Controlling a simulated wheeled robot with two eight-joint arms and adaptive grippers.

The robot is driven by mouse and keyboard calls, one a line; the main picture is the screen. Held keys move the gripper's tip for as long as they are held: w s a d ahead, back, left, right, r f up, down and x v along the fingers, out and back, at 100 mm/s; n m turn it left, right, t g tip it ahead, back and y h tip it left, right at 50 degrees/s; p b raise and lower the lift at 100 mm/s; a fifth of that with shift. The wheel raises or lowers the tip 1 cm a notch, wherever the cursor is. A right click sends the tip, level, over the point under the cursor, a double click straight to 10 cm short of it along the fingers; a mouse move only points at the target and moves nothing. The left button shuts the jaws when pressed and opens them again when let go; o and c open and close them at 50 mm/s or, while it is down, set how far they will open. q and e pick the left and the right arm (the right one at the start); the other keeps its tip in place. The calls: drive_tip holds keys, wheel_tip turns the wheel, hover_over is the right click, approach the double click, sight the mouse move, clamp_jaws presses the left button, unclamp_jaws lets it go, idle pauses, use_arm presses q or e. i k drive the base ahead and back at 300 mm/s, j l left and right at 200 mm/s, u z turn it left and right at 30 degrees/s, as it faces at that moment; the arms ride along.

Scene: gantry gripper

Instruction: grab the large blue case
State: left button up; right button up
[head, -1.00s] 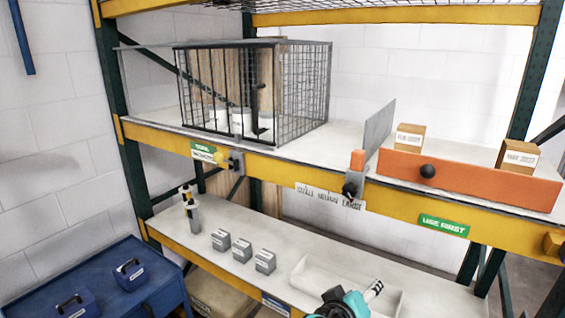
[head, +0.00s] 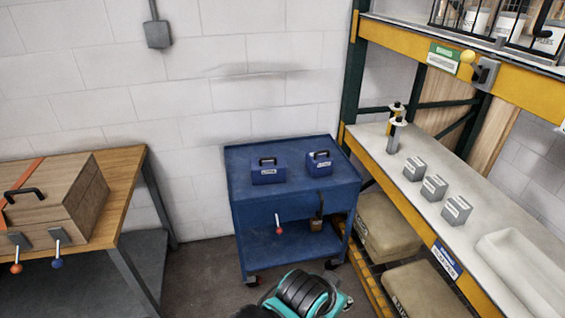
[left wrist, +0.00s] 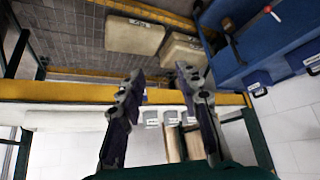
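Two blue cases with black handles and white labels sit upright on the blue cart (head: 236,180). The left one (head: 268,174) looks slightly larger; the right one (head: 319,164) is nearer the shelf. Parts of both, mostly cut off or hidden, appear at the right of the left wrist view, where I cannot tell which is which. My left gripper (left wrist: 160,76) has its fingers apart with nothing between them, away from the cases. A teal and black part of my arm shows at the bottom of the head view. My right gripper is not in view.
A shelf rack on the right has grey blocks (head: 434,187), a white tray (head: 518,268) and beige sacks (head: 385,228) below. A wooden box (head: 60,205) sits on a table (head: 125,180) at left.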

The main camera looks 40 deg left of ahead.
sight(272, 168)
drive_tip(key=u, duration=1.55)
drive_tip(key=i+j+z, duration=0.15)
drive_tip(key=z, duration=0.25)
drive_tip(key=i+j+z, duration=0.2)
drive_tip(key=z, duration=0.25)
drive_tip(key=i+j, duration=0.2)
drive_tip(key=j, duration=0.15)
drive_tip(key=i+j+z, duration=0.1)
drive_tip(key=i+j, duration=0.15)
drive_tip(key=i+j+z, duration=0.1)
drive_tip(key=j, duration=0.3)
drive_tip(key=i+j, duration=0.25)
drive_tip(key=j, duration=0.15)
drive_tip(key=i+j+z, duration=0.1)
drive_tip(key=j, duration=0.25)
drive_tip(key=i+j, duration=0.3)
drive_tip(key=j+z, duration=0.05)
